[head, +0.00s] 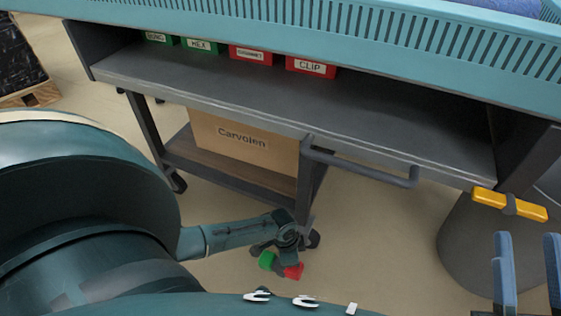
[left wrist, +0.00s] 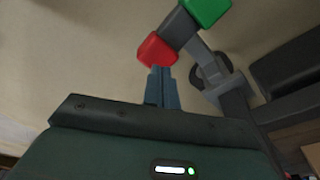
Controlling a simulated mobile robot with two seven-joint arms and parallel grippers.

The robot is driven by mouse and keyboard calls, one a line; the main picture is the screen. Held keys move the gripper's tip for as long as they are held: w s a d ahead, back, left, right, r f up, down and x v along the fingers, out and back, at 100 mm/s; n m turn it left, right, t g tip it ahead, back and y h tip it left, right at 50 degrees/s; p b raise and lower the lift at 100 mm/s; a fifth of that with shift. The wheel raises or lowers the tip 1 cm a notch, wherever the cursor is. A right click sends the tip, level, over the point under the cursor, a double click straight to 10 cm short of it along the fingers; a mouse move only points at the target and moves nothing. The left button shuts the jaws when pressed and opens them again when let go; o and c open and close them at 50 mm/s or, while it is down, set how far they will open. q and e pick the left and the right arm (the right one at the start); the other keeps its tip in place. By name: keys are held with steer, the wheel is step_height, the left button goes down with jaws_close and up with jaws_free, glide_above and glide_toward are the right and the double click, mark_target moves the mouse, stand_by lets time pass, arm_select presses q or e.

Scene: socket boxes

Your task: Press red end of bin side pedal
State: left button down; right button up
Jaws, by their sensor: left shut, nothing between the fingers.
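The pedal has a red end (head: 293,271) and a green end (head: 267,260), low near the cart's front leg. In the left wrist view its red end (left wrist: 158,48) is nearer my fingers, its grey middle (left wrist: 181,27) lies between, and its green end (left wrist: 207,10) is at the top edge. My left gripper (left wrist: 162,70) is shut and empty, its blue fingertips right at the red end; whether they touch cannot be told. Its fingers cannot be made out in the head view. My right gripper (head: 528,258) is open and empty at the right.
A dark cart (head: 270,98) carries green and red labelled boxes; a cardboard box (head: 243,140) stands on its lower shelf. A handle bar (head: 360,170) juts out in front. A yellow bar (head: 488,197) sits above a grey round bin (head: 465,250) at right. The beige floor is open between.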

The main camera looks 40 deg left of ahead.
arm_select(q)
steer(key=shift+r+p, duration=0.5)
steer(key=shift+r, duration=0.2)
step_height(320, 180, up, 2)
steer(key=shift+p, duration=1.05)
steer(key=shift+r, duration=0.1)
arm_select(e)
steer(key=shift+s+f+m+g+h, duration=0.35)
steer(key=shift+f+m+h, duration=0.25)
steer(key=shift+f, duration=0.2)
steer(key=shift+s+f+m+g+h, duration=0.2)
steer(key=shift+f+m+g+h, duration=0.3)
steer(key=shift+f+h, duration=0.25)
steer(key=shift+y, duration=0.25)
